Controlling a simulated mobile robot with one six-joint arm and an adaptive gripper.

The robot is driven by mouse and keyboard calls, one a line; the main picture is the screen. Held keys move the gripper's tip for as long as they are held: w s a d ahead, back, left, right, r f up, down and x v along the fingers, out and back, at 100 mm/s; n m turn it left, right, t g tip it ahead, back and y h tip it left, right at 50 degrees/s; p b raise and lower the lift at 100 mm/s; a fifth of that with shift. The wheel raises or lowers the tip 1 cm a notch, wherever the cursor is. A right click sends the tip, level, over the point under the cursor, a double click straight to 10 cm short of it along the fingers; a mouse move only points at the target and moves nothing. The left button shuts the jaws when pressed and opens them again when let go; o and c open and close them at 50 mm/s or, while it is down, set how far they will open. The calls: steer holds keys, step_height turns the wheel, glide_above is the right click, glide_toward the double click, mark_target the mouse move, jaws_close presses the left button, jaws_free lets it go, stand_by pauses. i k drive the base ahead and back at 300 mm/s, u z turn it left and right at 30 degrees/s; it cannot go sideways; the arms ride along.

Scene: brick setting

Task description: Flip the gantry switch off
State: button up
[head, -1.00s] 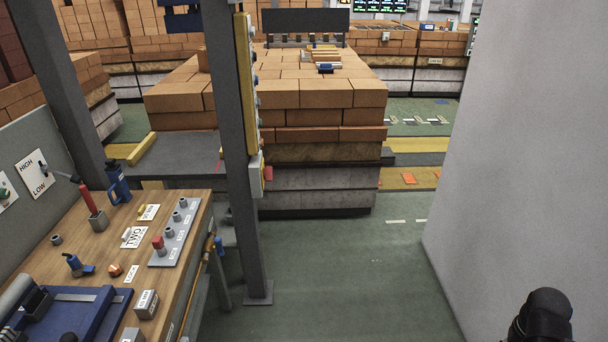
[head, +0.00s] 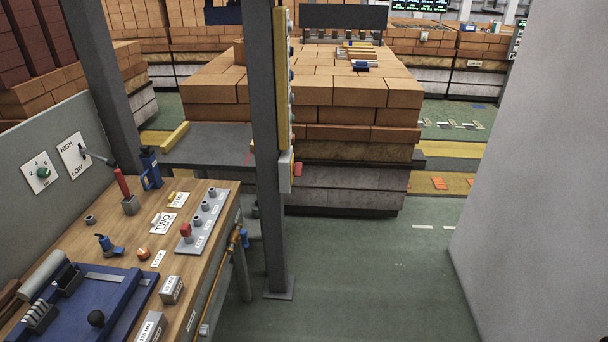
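No switch in the head view carries a readable gantry label, so I cannot tell which one it is. A grey post (head: 269,200) carries a tall yellow strip (head: 280,80) with several small knobs along its edge. A pale grey box (head: 286,171) with a red part (head: 298,169) is fixed lower on the post. On the left, a sloped grey panel holds a HIGH/LOW plate (head: 72,149) with a lever, its handle tilted to the right, and a dial plate (head: 40,173) with a green knob. My gripper is not in view.
A wooden bench (head: 205,258) at the left holds a red-handled lever (head: 122,184), a grey peg strip (head: 203,228), a blue fixture (head: 95,305) and labelled blocks. Brick stacks (head: 330,92) stand behind the post. A grey wall (head: 540,180) closes the right. Green floor (head: 380,290) between is clear.

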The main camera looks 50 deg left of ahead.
mark_target(298, 166)
steer(key=u, duration=0.05)
steer(key=i, duration=1.45)
steer(key=u, duration=2.6)
steer(key=i, duration=0.55)
steer(key=z, duration=0.3)
